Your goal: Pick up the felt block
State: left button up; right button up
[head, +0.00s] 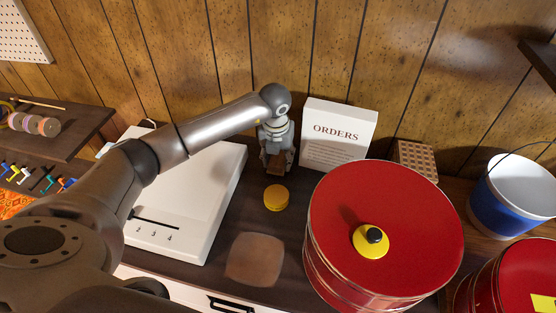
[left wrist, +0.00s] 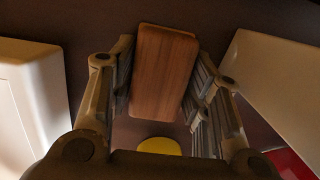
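The felt block (left wrist: 164,75) is a brown, wood-grained rectangular block with rounded edges. In the left wrist view it sits between the two fingers of my left gripper (left wrist: 164,85), with a finger close against each long side. In the head view my left gripper (head: 276,160) points down in front of the white ORDERS card, and a small brown part of the block (head: 277,164) shows between its fingers. The gripper looks shut on the block. Whether the block is clear of the surface cannot be told. My right gripper is not in view.
A yellow disc (head: 276,197) lies just in front of the gripper. The ORDERS card (head: 339,135) stands behind right. A red-lidded tin (head: 335,220) is at right, a white device (head: 190,195) at left. A brown flat patch (head: 255,258) lies nearer.

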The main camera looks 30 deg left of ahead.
pick_arm(q)
jog(key=c, duration=0.3)
jog(key=shift+r, duration=0.15)
jog(key=shift+c, duration=0.2)
jog(key=shift+r, duration=0.3)
notch_tip(320, 180, up, 2)
jog(key=shift+w+r+b, duration=0.1)
jog(key=shift+b, duration=0.4)
jog(key=s+d+r+b, duration=0.1)
jog(key=s+d+r, duration=0.4)
jog(key=s+r, duration=0.5)
jog(key=s, duration=0.3)
jog(key=shift+b, duration=0.35)
jog(key=shift+s, duration=0.1)
jog(key=o, duration=0.6)
jog(key=c, duration=0.4)
